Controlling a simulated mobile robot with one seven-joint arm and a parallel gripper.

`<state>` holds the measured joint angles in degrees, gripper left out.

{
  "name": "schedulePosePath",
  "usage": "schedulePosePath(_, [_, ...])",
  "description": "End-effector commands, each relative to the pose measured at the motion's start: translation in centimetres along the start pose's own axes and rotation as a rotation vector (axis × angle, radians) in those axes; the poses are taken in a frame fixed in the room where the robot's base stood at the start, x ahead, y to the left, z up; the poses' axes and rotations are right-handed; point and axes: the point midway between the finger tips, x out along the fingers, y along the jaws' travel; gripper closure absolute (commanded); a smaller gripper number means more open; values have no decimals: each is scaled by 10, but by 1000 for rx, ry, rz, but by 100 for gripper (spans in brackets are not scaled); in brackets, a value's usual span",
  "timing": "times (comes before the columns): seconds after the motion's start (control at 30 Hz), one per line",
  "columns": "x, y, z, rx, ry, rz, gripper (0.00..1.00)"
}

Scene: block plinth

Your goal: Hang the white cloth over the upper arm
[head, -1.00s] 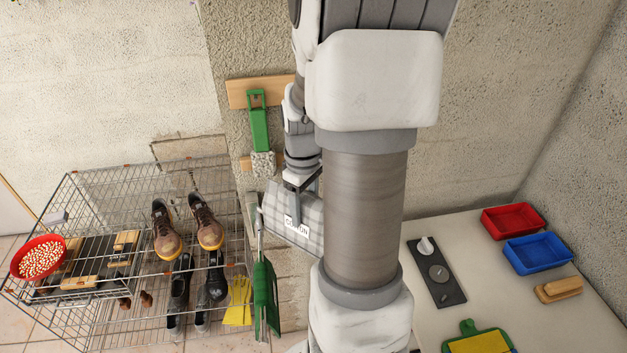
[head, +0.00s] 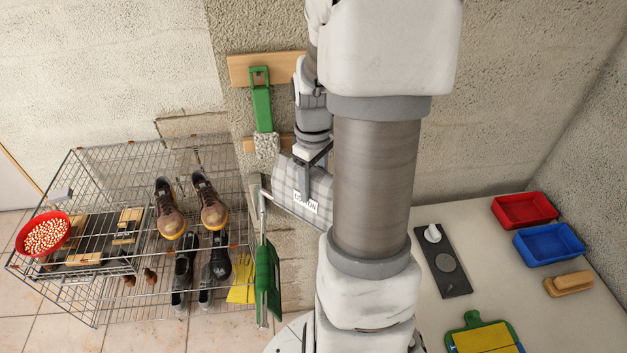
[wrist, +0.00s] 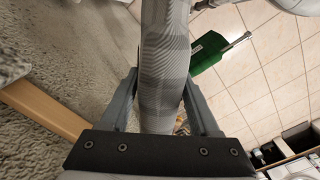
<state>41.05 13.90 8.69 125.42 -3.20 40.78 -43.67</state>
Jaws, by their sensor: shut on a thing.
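My gripper (head: 312,172) is shut on a pale grey-white checked cloth (head: 322,184) with a white printed label, in front of the wall. In the wrist view the cloth (wrist: 163,65) runs between my fingers (wrist: 160,100). My arm hides its right part in the head view. A metal arm (head: 262,205) stands out just left of the cloth, and a green cloth (head: 267,280) hangs lower there. The green cloth and a metal rod end (wrist: 243,38) also show in the wrist view. I cannot tell which arm is upper or whether the white cloth touches one.
A wire rack (head: 110,195) with shoes (head: 212,205) and a red bowl (head: 43,234) stands left. A green-handled brush (head: 262,105) hangs from a wooden board (head: 265,68) close to my gripper. A table (head: 480,270) with red and blue trays is right.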

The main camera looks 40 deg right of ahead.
Motion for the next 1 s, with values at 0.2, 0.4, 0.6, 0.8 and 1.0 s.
schedulePosePath(0.2, [32, 0, 0, 0, -1, -1, 94])
schedulePosePath(0.4, [56, 0, 0, 1, 0, 0, 94])
schedulePosePath(0.6, [80, 0, 0, 0, -1, -1, 94])
schedulePosePath(0.8, [104, 0, 0, 0, -1, -1, 94])
schedulePosePath(1.0, [128, 0, 0, 1, -1, -1, 94])
